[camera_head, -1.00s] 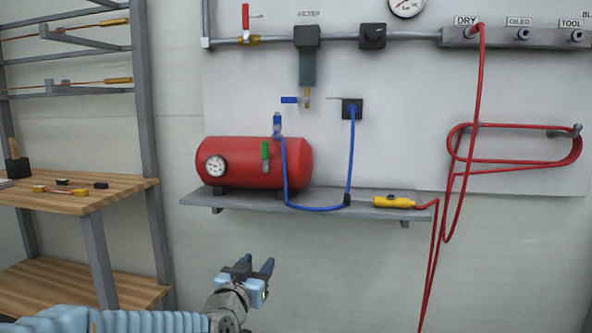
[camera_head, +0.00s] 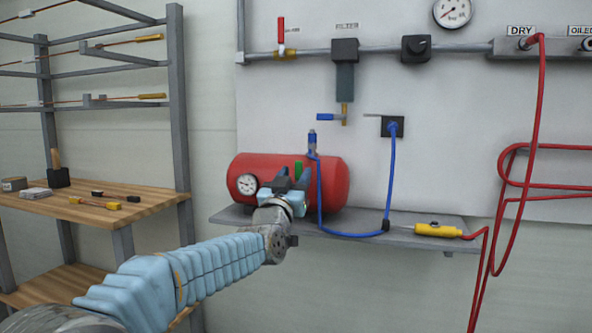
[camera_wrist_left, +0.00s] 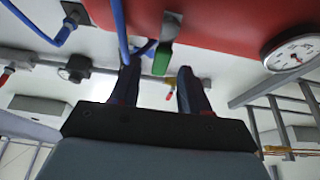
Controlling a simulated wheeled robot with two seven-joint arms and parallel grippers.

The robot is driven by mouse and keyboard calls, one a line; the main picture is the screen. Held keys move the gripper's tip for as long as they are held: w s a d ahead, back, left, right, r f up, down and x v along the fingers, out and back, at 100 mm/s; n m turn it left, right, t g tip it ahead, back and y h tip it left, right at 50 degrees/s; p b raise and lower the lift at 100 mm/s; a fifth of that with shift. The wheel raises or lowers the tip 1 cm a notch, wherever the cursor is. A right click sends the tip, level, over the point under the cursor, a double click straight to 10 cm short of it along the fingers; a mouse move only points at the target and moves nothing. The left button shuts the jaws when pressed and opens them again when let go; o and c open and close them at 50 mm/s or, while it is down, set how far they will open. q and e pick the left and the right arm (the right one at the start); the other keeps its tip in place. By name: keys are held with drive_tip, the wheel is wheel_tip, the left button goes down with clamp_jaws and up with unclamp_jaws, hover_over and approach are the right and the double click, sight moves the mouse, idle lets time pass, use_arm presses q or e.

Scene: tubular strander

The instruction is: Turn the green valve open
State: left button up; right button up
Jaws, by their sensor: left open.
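The green valve handle (camera_head: 298,168) is on the front of the red tank (camera_head: 333,178). Only its upper part shows above my gripper in the head view. In the left wrist view the green handle (camera_wrist_left: 162,58) hangs from a grey stem against the red tank (camera_wrist_left: 215,22). My left gripper (camera_head: 291,181) is in front of the tank, and its fingers are open. In the wrist view the open left gripper (camera_wrist_left: 158,78) has one dark finger on each side of the handle's line, with the handle near the fingertips. I cannot tell whether they touch. My right gripper is not in view.
A blue hose (camera_head: 321,200) runs from the tank close to my gripper. A pressure gauge (camera_head: 247,184) is on the tank's left. The tank stands on a grey shelf (camera_head: 400,237) with a yellow tool (camera_head: 438,230). A wooden workbench (camera_head: 150,197) is at left.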

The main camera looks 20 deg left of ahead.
use_arm(q)
drive_tip(key=shift+w+r, duration=0.2)
drive_tip(key=shift+w, duration=0.4)
clamp_jaws()
